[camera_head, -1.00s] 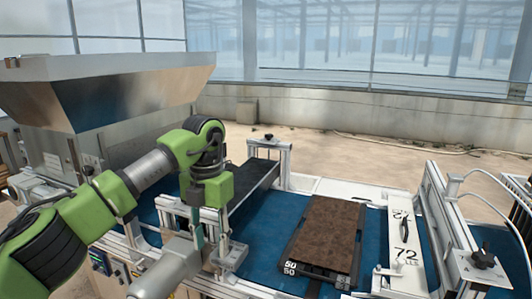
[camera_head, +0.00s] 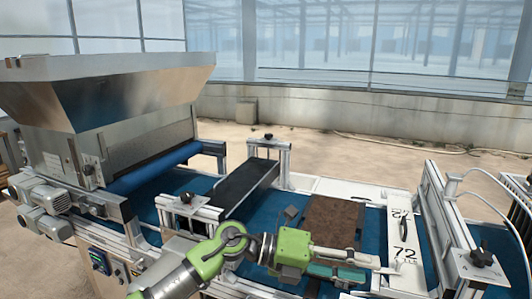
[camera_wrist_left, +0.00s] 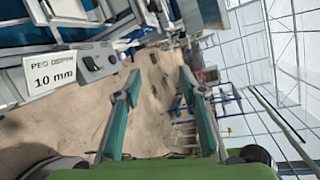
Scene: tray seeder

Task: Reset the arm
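My left gripper (camera_head: 368,265) reaches in from the bottom of the head view, with its fingers pointing right over the front of the conveyor. In the left wrist view its two teal fingers (camera_wrist_left: 160,80) stand wide apart, with nothing between them but the floor behind. The gripper is open and empty. My right gripper is in neither current view.
A soil-filled tray (camera_head: 362,224) lies on the blue conveyor belt (camera_head: 375,235), its front hidden behind my left gripper. A white plate marked 72 (camera_head: 403,230) stands to its right. A metal hopper (camera_head: 120,95) is at left. A "10 mm" label (camera_wrist_left: 52,75) shows in the left wrist view.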

